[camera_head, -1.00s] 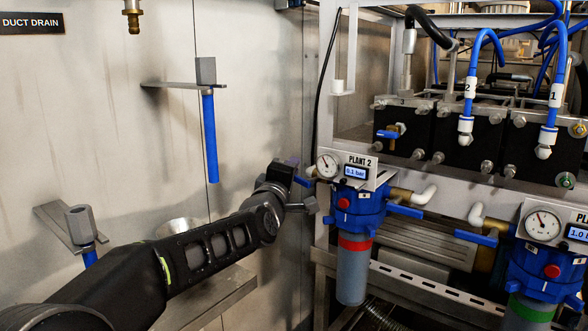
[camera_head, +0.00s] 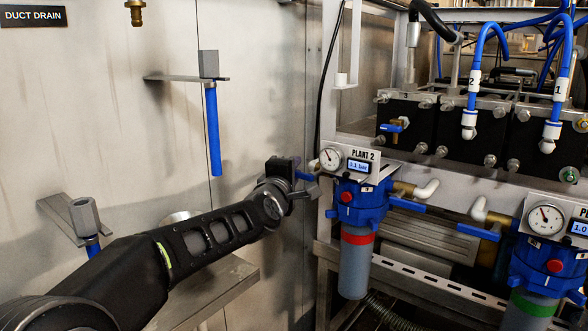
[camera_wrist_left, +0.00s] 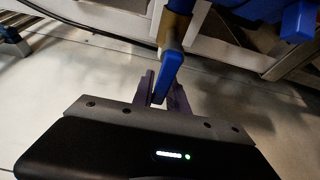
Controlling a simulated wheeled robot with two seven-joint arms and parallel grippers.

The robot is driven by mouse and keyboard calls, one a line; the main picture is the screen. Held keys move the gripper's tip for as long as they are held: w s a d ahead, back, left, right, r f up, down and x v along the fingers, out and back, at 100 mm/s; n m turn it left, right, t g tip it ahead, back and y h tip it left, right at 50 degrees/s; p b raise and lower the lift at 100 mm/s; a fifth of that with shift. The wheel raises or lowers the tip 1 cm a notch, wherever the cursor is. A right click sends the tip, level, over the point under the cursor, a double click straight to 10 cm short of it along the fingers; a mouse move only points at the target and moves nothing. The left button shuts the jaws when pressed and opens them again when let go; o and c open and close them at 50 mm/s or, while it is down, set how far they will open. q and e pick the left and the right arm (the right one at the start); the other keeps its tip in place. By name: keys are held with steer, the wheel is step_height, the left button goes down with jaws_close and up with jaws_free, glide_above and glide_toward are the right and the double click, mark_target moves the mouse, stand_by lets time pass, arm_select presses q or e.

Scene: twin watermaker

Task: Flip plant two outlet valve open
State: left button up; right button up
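The plant 2 filter unit (camera_head: 362,202) has a blue head, a red band and a grey bowl, under a panel reading PLANT 2 and 0.1 bar. A blue valve handle (camera_head: 307,177) sticks out at its left side; another blue handle (camera_head: 406,205) is on its right. No readable label tells which is the outlet. My left gripper (camera_head: 300,183) is at the left-side handle. In the left wrist view, its purple fingers (camera_wrist_left: 164,91) stand apart on either side of the blue handle (camera_wrist_left: 167,73); firm contact cannot be made out. My right gripper is out of view.
Plant 1's unit (camera_head: 545,265) stands at the right, with a blue handle (camera_head: 478,232) on its left. Blue hoses (camera_head: 475,60) run above. Wall brackets carry a hanging blue handle (camera_head: 213,135) and a grey fitting (camera_head: 85,215) at the left.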

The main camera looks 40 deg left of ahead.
arm_select(q)
steer(key=shift+s+r, duration=0.1)
steer(key=v, duration=0.7)
steer(key=shift+s+d, duration=0.2)
steer(key=shift+s, duration=0.1)
stand_by(0.5)
